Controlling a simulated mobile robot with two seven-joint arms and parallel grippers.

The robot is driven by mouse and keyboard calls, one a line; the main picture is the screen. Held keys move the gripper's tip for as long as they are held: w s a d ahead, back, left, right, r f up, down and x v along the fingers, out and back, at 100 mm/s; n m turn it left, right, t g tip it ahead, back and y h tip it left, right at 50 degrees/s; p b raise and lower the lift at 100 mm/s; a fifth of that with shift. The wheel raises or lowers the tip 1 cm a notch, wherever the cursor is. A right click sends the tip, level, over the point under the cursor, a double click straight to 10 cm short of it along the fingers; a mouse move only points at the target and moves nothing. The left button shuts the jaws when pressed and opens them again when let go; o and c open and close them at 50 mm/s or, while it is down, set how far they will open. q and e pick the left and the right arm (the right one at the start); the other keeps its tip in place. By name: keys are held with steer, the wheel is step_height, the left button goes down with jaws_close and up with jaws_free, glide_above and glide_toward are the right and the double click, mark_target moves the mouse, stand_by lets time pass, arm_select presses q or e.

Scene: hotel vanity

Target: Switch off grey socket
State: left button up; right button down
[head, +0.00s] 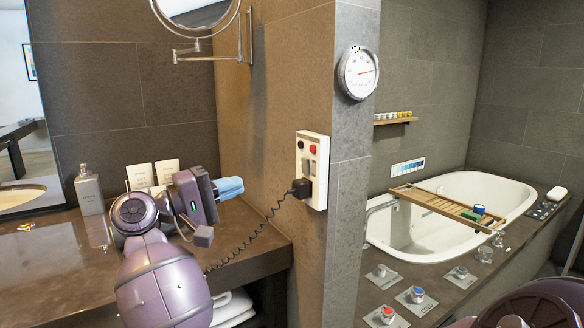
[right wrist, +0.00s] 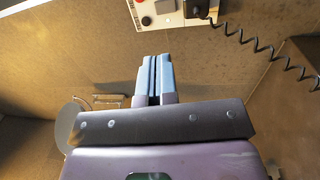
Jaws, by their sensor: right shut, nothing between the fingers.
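The socket panel (head: 321,155) is a pale plate on the side of the wall corner. It has a red button (head: 312,149), a black button (head: 304,145), a grey switch-like part (head: 307,167) and a black plug (head: 300,188) in its lower part. In the right wrist view, part of the panel (right wrist: 178,17) shows at the top edge, beyond the fingers. My right gripper (head: 238,187) is left of the panel and apart from it, its blue fingers (right wrist: 155,62) shut and empty, pointing toward the wall. My left gripper is not in view.
A coiled black cord (head: 243,243) hangs from the plug down to the dark counter (head: 262,232). A soap bottle (head: 90,190) and cards (head: 140,177) stand behind my arm. A round mirror (head: 196,12) and dial (head: 358,73) hang above. A bathtub (head: 480,185) is at right.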

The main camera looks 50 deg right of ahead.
mark_target(305, 162)
steer(key=shift+d, duration=0.15)
steer(key=p+x, duration=0.2)
steer(key=x, duration=1)
steer(key=shift+s+d+r, duration=0.1)
steer(key=shift+d+r, duration=0.05)
steer(key=shift+r, duration=0.05)
steer(key=shift+s+d, duration=0.15)
steer(key=shift+d, duration=0.5)
steer(key=shift+d, duration=0.1)
steer(key=shift+d+r+y, duration=0.1)
steer(key=shift+d+y, duration=0.05)
steer(key=shift+y, duration=0.35)
steer(key=shift+s+r, duration=0.1)
